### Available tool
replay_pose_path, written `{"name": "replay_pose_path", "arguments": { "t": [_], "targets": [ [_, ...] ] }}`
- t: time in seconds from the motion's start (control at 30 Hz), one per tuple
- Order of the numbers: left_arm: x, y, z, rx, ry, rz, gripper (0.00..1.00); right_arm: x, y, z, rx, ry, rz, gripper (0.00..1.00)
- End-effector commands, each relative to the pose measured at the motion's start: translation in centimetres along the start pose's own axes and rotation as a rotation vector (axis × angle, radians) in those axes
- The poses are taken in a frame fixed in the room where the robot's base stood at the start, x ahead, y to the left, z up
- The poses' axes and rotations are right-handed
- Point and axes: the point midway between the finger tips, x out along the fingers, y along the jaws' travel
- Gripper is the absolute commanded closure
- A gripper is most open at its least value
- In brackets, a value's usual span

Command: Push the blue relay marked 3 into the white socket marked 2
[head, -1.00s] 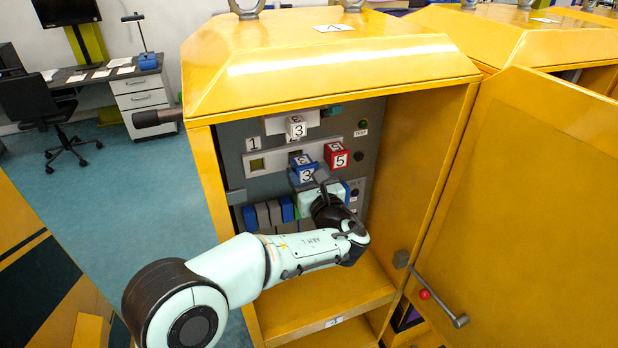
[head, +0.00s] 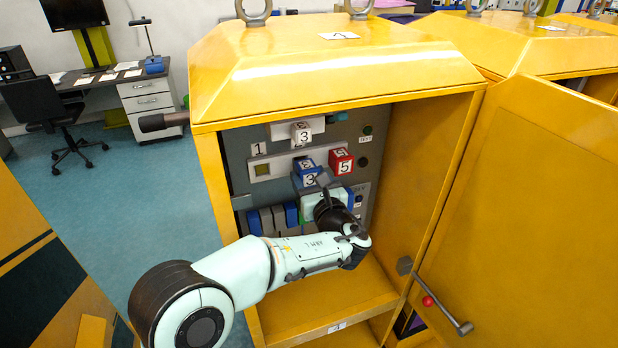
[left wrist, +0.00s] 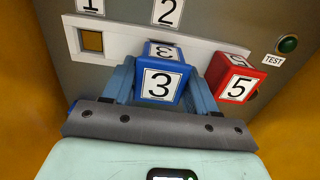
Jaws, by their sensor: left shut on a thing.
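The blue relay marked 3 (head: 308,177) is held between the two fingers of my left gripper (head: 322,190). In the left wrist view the blue relay (left wrist: 160,83) sits between the blue-grey fingers with its 3 facing me. It is in front of the white socket strip (head: 280,167), below the label 2 (left wrist: 168,12), and covers socket 2. I cannot tell how deep it sits in the socket. The square opening of socket 1 (left wrist: 92,41) shows to its left. My right gripper is not in view.
A red relay marked 5 (head: 341,161) stands close on the right of the blue one. Several blue and grey blocks (head: 270,218) are below. The yellow cabinet door (head: 535,200) stands open at right.

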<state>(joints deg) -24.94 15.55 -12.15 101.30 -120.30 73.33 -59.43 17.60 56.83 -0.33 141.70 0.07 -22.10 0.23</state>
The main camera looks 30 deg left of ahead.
Motion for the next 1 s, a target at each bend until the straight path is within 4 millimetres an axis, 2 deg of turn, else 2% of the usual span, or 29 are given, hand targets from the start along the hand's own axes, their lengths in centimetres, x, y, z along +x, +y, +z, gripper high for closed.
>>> {"name": "replay_pose_path", "arguments": {
  "t": [1.0],
  "targets": [
    [0.72,-0.02,0.04,0.000,-0.001,0.000,0.74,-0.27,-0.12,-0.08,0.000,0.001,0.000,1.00]
  ]
}}
